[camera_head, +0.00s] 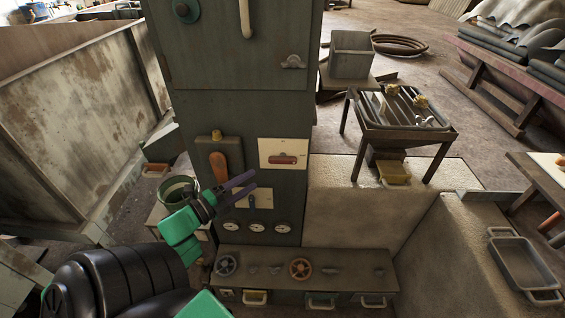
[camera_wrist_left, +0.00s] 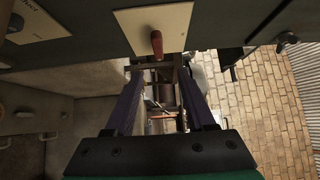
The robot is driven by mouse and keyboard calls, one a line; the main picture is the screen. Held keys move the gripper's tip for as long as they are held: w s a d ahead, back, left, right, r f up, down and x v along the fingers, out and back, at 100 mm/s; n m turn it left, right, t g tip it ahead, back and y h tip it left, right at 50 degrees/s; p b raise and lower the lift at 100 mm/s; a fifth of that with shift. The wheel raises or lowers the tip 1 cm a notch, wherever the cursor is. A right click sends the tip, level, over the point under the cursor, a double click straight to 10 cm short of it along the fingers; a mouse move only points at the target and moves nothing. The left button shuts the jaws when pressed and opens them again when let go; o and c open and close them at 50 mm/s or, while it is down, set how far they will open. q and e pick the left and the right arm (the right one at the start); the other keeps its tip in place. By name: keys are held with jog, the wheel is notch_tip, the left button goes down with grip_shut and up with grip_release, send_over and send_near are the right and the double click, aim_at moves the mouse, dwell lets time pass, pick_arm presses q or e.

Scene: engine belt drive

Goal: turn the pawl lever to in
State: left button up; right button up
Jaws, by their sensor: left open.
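A red lever (camera_head: 287,159) lies roughly level on a white plate (camera_head: 268,146) on the dark green cabinet; it is likely the pawl lever, but I can read no label. In the left wrist view the red lever (camera_wrist_left: 156,42) shows end-on, ahead of the fingers and roughly between their lines. My left gripper (camera_head: 254,180) is open and empty, its purple fingers pointing toward the cabinet, below and left of the red lever and apart from it. My right gripper is not in view.
An orange handle (camera_head: 219,167) stands left of the red lever, and a small blue lever (camera_head: 252,201) sits below. Several gauges (camera_head: 257,227) and a shelf with knobs (camera_head: 300,268) are lower down. A green bucket (camera_head: 178,191) stands left of the cabinet.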

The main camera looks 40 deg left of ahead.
aim_at(280, 162)
pick_arm(q)
jog(key=w, duration=0.4)
jog(key=w+d, duration=0.1)
jog(key=w, duration=0.8)
jog(key=shift+w+d+f, duration=0.1)
jog(key=shift+d+f, duration=0.1)
jog(key=shift+d, duration=0.05)
grip_shut()
